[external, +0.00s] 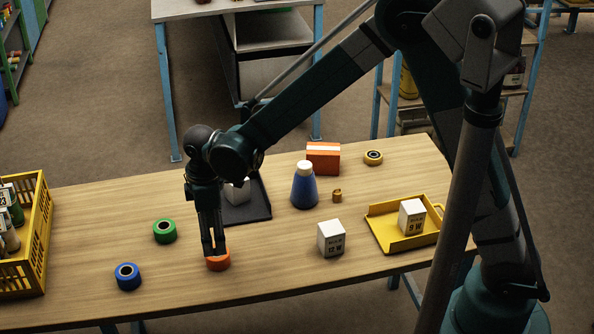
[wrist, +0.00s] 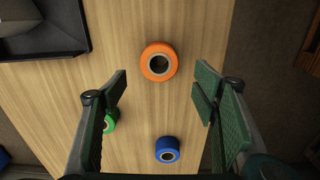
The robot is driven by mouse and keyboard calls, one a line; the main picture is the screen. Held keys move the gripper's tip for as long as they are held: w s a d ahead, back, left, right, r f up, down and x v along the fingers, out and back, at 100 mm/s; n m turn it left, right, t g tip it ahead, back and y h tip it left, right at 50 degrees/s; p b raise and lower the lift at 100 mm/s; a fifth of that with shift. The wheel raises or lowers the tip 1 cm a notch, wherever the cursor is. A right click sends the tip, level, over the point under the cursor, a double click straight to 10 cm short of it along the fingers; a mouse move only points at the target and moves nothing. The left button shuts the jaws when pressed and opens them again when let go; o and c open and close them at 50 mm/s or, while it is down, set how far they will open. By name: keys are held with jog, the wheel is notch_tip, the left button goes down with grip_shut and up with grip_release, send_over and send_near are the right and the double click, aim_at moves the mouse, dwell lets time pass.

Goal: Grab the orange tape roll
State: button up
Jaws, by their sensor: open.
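The orange tape roll (external: 218,262) lies flat on the wooden table near its front edge. In the external view my gripper (external: 213,248) points down right over it and hides part of the roll. In the wrist view the whole orange roll (wrist: 159,62) shows, with its open core upward, ahead of and between the lines of the two fingers. My gripper (wrist: 160,100) is open there, with green-padded fingers wide apart and nothing between them. Whether the fingertips touch the roll I cannot tell.
A green roll (external: 165,231) and a blue roll (external: 128,276) lie to the left. A dark tray (external: 262,212) is behind my gripper. A white box (external: 331,239), a blue bottle (external: 304,190) and a yellow tray (external: 384,236) stand to the right. A yellow crate (external: 40,240) is at far left.

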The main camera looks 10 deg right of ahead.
aim_at(218, 258)
jog(key=shift+f, duration=1.3)
jog(key=shift+d+f+b, duration=0.15)
jog(key=shift+f+b, duration=0.5)
jog(key=shift+f, duration=1.95)
jog(key=c, duration=1)
